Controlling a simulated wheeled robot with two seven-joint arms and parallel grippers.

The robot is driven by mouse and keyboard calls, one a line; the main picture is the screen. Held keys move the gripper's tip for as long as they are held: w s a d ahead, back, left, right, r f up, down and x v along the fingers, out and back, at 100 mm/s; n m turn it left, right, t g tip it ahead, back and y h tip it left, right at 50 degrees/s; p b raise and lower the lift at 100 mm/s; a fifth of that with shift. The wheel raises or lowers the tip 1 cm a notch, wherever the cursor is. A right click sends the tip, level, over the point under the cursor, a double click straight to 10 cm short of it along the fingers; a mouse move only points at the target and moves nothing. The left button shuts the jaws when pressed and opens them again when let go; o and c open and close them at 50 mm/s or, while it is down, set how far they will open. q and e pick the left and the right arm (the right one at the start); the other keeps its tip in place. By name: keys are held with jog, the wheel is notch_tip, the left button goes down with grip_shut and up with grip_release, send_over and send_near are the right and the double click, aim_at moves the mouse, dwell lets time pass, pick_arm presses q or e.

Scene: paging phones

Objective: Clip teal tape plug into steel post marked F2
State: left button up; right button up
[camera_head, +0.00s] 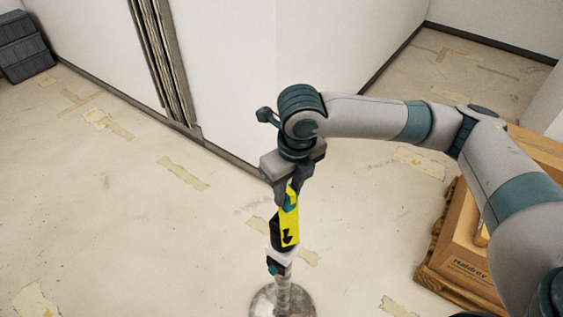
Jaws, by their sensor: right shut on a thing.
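My right gripper (287,190) points down at the middle of the view and is shut on the teal tape plug (291,199). Only a small teal part shows between the dark fingers. A yellow tape (288,228) with a black arrow mark hangs just below the fingers. Directly under it stands a steel post (283,290) with a round base and a black and white head (279,257). A small teal patch shows on the head's left side. The tape overlaps the head, and I cannot tell whether the plug touches it. No F2 mark is readable. My left gripper is out of view.
A wooden crate (456,245) with printed lettering is at the right, partly behind my right arm. White walls (215,70) meet in a corner behind the post. Dark stacked boxes (23,47) stand at the far left. The floor (130,220) left of the post is clear.

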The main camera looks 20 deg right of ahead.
jog(key=r+n, duration=0.1)
jog(key=w+r+n, duration=0.1)
jog(key=n+p, duration=0.1)
jog(key=shift+w+a+r+n, duration=0.2)
jog(key=shift+w+r+n, duration=0.1)
jog(key=shift+w+r, duration=0.1)
jog(key=shift+f, duration=0.15)
notch_tip(320, 180, down, 5)
jog(key=b, duration=0.5)
jog(key=shift+f, duration=0.15)
jog(key=shift+f, duration=0.15)
jog(key=shift+f+b, duration=1.35)
jog(key=shift+f, duration=1.65)
jog(key=shift+p, duration=0.7)
jog(key=shift+f, duration=0.15)
jog(key=shift+r+p, duration=0.8)
jog(key=shift+p, duration=0.1)
dwell(0.3)
